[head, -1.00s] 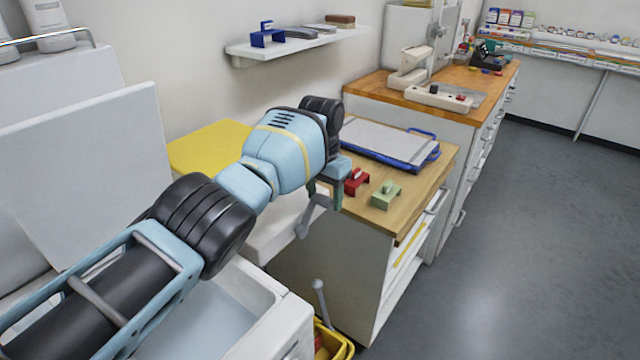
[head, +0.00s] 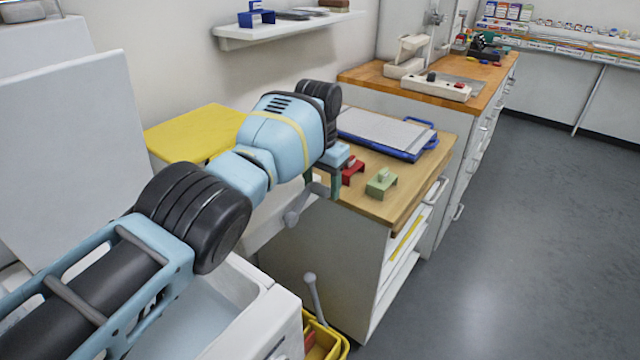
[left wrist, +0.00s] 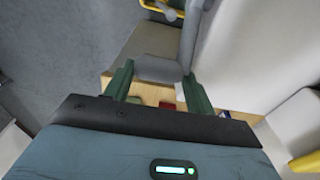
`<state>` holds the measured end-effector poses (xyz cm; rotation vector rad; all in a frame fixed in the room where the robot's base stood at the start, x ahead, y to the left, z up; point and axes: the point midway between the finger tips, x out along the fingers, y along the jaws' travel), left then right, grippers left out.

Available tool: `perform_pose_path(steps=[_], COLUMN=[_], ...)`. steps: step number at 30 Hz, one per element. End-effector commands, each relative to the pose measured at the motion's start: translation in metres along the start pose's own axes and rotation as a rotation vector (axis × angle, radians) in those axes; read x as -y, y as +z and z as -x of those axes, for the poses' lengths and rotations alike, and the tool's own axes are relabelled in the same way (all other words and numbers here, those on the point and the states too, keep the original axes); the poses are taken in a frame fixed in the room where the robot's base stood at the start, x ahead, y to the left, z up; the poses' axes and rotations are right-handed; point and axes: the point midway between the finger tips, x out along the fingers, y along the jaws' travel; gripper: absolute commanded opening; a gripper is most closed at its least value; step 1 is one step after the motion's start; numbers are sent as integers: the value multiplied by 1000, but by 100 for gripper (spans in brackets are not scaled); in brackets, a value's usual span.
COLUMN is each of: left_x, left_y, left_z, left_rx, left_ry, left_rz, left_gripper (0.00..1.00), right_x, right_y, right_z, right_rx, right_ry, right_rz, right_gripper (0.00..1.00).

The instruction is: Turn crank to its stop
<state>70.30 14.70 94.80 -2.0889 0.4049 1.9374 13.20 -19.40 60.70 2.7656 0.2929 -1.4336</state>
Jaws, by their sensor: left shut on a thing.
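The grey crank (head: 297,206) shows in the head view beside the left end of the wooden-topped cabinet. Its arm slants down to the left from my left gripper (head: 328,184) to a rounded end. My left gripper is shut on the crank, partly hidden behind my wrist in the head view. In the left wrist view, the crank's grey part (left wrist: 158,68) lies between the two green fingers of my left gripper (left wrist: 158,88), and a grey arm runs up from it. My right gripper is in neither view.
A yellow bin (head: 337,344) with a grey rod (head: 313,298) stands below. Open floor (head: 500,250) lies right.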

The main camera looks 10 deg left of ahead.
Motion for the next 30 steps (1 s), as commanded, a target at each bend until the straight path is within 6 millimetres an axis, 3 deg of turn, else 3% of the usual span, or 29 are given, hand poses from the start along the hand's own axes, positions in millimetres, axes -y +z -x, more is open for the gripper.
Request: perform_pose_path(steps=[1,8,9,12,30], left_x=[-8,-8,-8,-8,-4], left_y=[-2,-2,-2,-2,0], left_z=[-4,-4,-4,-4,0], left_rx=[-7,-6,-6,-6,-1], left_ry=[15,15,15,14,9], left_rz=[-8,-7,-7,-8,-4], left_gripper=[14,14,58,69,69], right_x=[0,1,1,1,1], right_y=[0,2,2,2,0], right_z=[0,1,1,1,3], right_rx=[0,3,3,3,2], right_ry=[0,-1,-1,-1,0], right_rz=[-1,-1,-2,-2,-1], right_gripper=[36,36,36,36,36])
